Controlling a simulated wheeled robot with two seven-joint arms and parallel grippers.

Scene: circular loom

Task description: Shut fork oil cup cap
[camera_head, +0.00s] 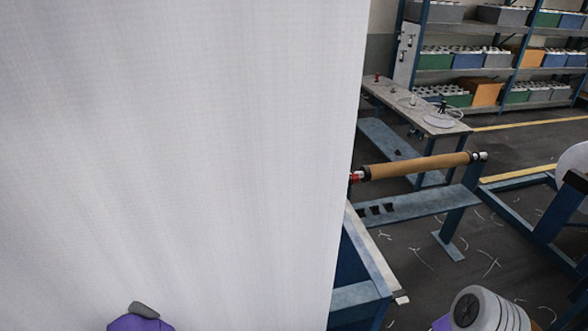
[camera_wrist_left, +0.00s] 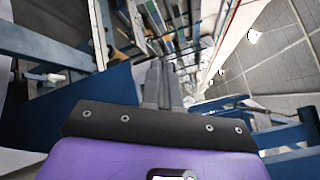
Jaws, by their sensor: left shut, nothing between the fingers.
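No fork oil cup or cap can be made out in either view. My left gripper (camera_wrist_left: 163,85) shows in the left wrist view beyond its purple body and dark bolted plate; its narrow grey fingers are together and empty. It points into blue frame beams, and I cannot tell its distance from them. In the head view, only a purple and grey part of my left arm shows at the bottom edge, in front of the white fabric. My right gripper is not in view.
A large white fabric sheet (camera_head: 180,150) fills the left of the head view and hides what is behind it. A blue loom frame (camera_head: 362,262), a brown roller (camera_head: 415,166) and a workbench (camera_head: 420,115) stand right. Stocked shelves (camera_head: 495,60) stand behind. Blue beams (camera_wrist_left: 40,45) crowd the wrist view.

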